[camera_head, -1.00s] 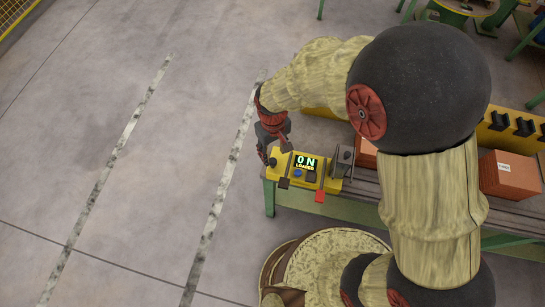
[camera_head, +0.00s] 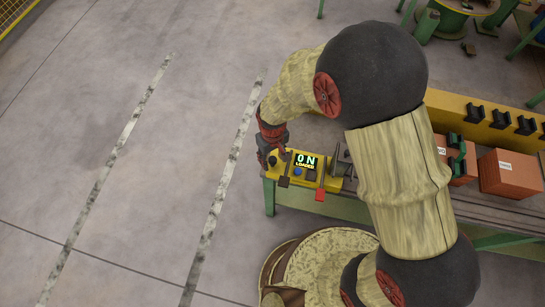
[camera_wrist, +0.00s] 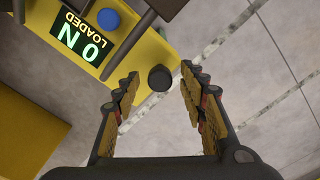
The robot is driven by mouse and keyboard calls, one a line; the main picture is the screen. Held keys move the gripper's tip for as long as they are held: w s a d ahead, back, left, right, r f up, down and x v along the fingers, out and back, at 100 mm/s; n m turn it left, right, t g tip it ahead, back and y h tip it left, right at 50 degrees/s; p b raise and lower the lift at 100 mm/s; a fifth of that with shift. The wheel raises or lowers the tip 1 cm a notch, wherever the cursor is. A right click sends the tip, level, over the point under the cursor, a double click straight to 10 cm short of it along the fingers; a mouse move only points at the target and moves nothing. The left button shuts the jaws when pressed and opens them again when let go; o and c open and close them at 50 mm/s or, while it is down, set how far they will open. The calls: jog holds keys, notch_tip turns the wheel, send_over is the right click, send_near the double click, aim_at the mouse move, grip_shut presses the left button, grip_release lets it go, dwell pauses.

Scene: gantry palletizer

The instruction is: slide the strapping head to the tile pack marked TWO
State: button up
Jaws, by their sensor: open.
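Two reddish-brown tile packs stand in a row on the bench: one (camera_head: 508,176) at the right, its label too small to read, and one (camera_head: 464,171) left of it, partly hidden by my arm. A dark green fitting (camera_head: 456,150) stands at that second pack; I cannot tell if it is the strapping head. A yellow control box (camera_head: 335,185) shows ON and LOADED on its display (camera_head: 306,162), also in the wrist view (camera_wrist: 84,36). My gripper (camera_wrist: 161,74) is open, its fingers either side of a dark round knob (camera_wrist: 159,78), apart from it. In the head view my gripper (camera_head: 270,151) is at the box's left end.
A grey bracket (camera_head: 344,158) stands at the box's right end. A yellow beam (camera_head: 455,113) with several black fittings runs behind the packs. The floor to the left is clear.

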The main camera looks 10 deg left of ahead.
jog(key=shift+c, duration=1.1)
jog(key=c, duration=0.8)
grip_shut()
